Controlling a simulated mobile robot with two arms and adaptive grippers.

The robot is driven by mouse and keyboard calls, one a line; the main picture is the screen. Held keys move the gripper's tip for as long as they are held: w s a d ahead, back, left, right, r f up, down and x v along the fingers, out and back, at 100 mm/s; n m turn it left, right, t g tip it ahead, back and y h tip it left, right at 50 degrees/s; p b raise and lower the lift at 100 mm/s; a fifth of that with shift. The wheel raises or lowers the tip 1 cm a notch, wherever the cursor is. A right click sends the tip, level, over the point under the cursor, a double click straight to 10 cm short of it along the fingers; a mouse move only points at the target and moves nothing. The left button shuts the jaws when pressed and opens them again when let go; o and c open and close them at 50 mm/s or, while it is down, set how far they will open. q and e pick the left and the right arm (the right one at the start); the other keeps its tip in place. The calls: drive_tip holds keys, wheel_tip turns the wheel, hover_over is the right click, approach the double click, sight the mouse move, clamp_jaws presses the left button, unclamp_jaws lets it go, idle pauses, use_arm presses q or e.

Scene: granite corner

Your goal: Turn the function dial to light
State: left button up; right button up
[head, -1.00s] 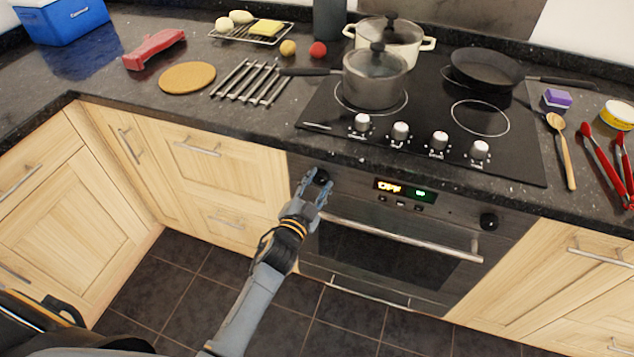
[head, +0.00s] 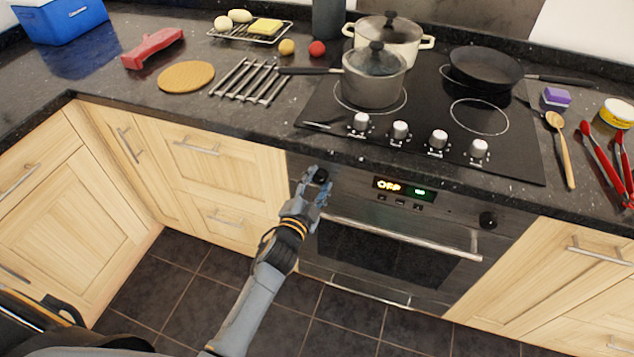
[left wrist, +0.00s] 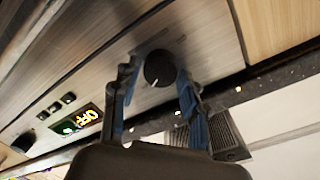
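The black round dial (head: 321,176) is at the left end of the oven's front panel. In the left wrist view the dial (left wrist: 159,68) shows a white pointer mark. My left gripper (head: 318,178) is at this dial. In the left wrist view its two blue-lined fingers (left wrist: 158,80) stand apart, one on each side of the dial, with small gaps visible. The oven display (head: 404,190) reads OFF in orange, with green characters beside it. A second black dial (head: 488,220) is at the panel's right end. My right gripper is not in view.
The oven's bar handle (head: 400,237) runs below the panel. The worktop edge and a hob (head: 425,120) with several silver knobs are above. A saucepan (head: 374,80), a pot and a frying pan (head: 486,68) stand on the hob.

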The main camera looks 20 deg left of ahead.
use_arm(q)
drive_tip(key=shift+o, duration=0.8)
drive_tip(key=shift+s, duration=0.2)
drive_tip(key=s, duration=1.1)
drive_tip(key=shift+s+a+r, duration=0.3)
drive_tip(key=shift+a+r, duration=0.05)
drive_tip(key=shift+a, duration=0.05)
